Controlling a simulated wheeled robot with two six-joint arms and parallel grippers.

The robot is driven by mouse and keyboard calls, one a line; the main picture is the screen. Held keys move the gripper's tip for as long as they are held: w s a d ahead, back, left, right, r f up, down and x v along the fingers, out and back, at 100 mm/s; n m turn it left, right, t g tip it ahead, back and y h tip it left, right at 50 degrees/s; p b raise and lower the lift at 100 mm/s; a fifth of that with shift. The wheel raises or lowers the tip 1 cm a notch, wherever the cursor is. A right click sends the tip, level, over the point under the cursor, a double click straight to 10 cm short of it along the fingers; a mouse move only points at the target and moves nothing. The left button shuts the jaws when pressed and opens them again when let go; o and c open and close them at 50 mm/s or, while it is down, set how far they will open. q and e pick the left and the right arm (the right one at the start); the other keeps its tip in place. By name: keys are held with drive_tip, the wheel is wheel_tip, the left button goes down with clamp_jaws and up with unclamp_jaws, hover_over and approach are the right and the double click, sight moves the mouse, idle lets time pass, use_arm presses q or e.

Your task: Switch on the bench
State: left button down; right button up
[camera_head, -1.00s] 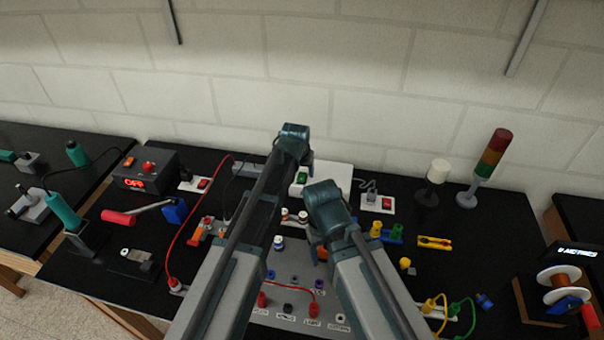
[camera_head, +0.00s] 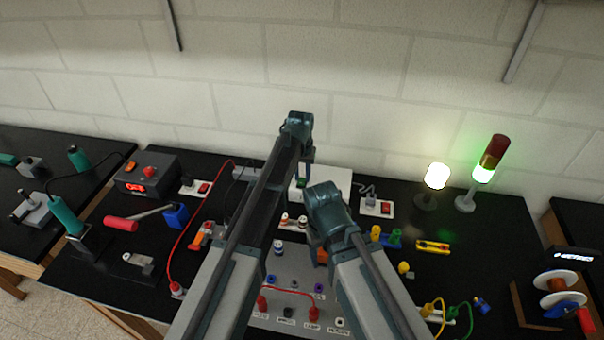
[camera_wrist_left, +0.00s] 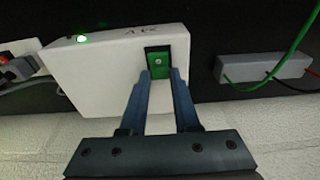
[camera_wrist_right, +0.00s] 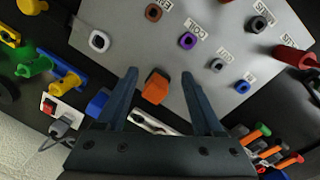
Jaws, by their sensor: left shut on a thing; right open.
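A white box (camera_head: 336,178) stands at the back of the bench, against the wall side. It carries a green rocker switch (camera_wrist_left: 160,66) in a dark recess, and a small green light (camera_wrist_left: 82,38) glows on the box. My left gripper (camera_wrist_left: 161,72) is at the switch, its fingertips on either side of the green part, shut on it. The lamp (camera_head: 437,177) glows white, and the signal tower (camera_head: 483,174) glows green in its lower section. My right gripper (camera_wrist_right: 158,72) is open above the grey panel (camera_wrist_right: 138,30), with an orange block (camera_wrist_right: 155,86) showing between its fingers.
A soldering station (camera_head: 146,174) with a red display stands at the left. A red cable (camera_head: 187,240) crosses the bench beside my left arm. A power strip with a red switch (camera_head: 385,207) lies behind my right arm. Spools (camera_head: 558,290) stand at the far right.

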sight(302, 182)
idle(0.3)
use_arm(q)
drive_tip(key=c, duration=0.6)
unclamp_jaws()
drive_tip(key=shift+c, duration=0.2)
use_arm(e)
drive_tip(key=shift+r, duration=0.1)
use_arm(q)
wheel_tip(302, 182, up, 14)
drive_tip(key=s+p, duration=0.1)
drive_tip(key=p, duration=1.2)
drive_tip(key=shift+s+f+p, duration=0.15)
drive_tip(key=shift+p, duration=0.25)
use_arm(e)
wheel_tip(302, 182, up, 14)
drive_tip(key=shift+f, duration=0.2)
use_arm(q)
drive_tip(key=shift+a, duration=0.1)
